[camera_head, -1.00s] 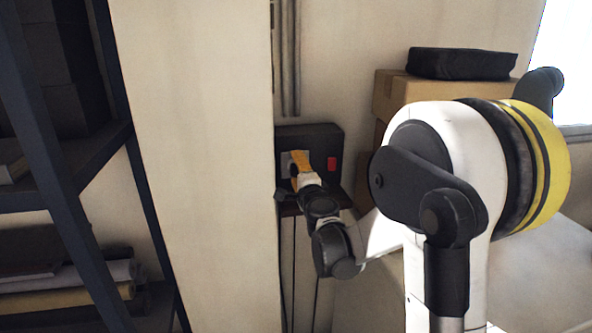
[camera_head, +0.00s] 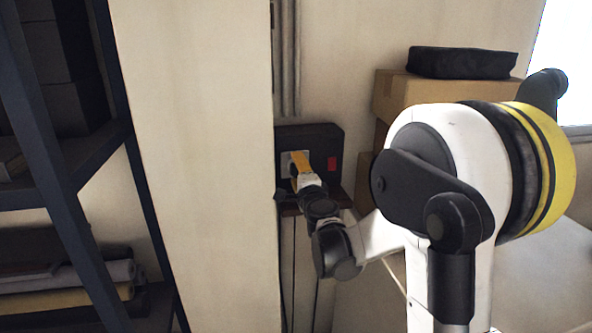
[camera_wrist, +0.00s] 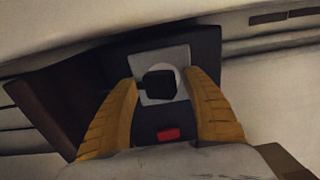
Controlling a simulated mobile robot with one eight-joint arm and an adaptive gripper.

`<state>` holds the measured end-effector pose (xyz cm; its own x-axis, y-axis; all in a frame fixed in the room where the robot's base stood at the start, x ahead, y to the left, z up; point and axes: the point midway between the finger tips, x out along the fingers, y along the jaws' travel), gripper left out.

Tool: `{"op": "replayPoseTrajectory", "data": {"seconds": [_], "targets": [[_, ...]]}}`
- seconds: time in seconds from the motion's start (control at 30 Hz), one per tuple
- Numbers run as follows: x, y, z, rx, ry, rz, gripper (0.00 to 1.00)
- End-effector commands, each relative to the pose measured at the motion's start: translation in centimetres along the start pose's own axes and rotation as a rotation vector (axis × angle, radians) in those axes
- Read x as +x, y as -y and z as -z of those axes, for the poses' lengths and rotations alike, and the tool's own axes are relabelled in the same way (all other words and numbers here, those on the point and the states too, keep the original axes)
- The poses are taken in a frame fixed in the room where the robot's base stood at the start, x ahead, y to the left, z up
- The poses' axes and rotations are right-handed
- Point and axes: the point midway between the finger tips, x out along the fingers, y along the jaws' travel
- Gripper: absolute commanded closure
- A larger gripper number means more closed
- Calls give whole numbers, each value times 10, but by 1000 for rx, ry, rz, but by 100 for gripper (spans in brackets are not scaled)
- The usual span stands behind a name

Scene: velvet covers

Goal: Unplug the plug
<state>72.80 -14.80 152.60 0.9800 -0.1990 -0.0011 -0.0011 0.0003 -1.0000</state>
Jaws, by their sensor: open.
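The black plug (camera_wrist: 158,84) sits in a pale socket plate (camera_wrist: 179,55) on a dark wall box, seen in the wrist view. My gripper (camera_wrist: 160,88) is open, with one yellow finger on each side of the plug. A gap shows between the plug and the right finger; the left finger is closer to it, and whether it touches is unclear. In the head view my gripper (camera_head: 299,160) is at the front of the dark box (camera_head: 318,140), over the pale plate, and hides the plug.
A red switch (camera_head: 332,163) is on the box, right of the plate; it also shows in the wrist view (camera_wrist: 168,134). A pale pillar (camera_head: 200,170) stands close on the left, with a dark shelf rack beyond it. Cardboard boxes (camera_head: 440,98) are stacked on the right.

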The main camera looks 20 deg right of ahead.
Motion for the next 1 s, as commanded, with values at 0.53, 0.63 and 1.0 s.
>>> {"op": "replayPoseTrajectory", "data": {"seconds": [0.53, 0.63, 1.0], "targets": [[0, 0, 0, 0, 0, 0, 42], [0, 0, 0, 0, 0, 0, 42], [0, 0, 0, 0, 0, 0, 75]]}}
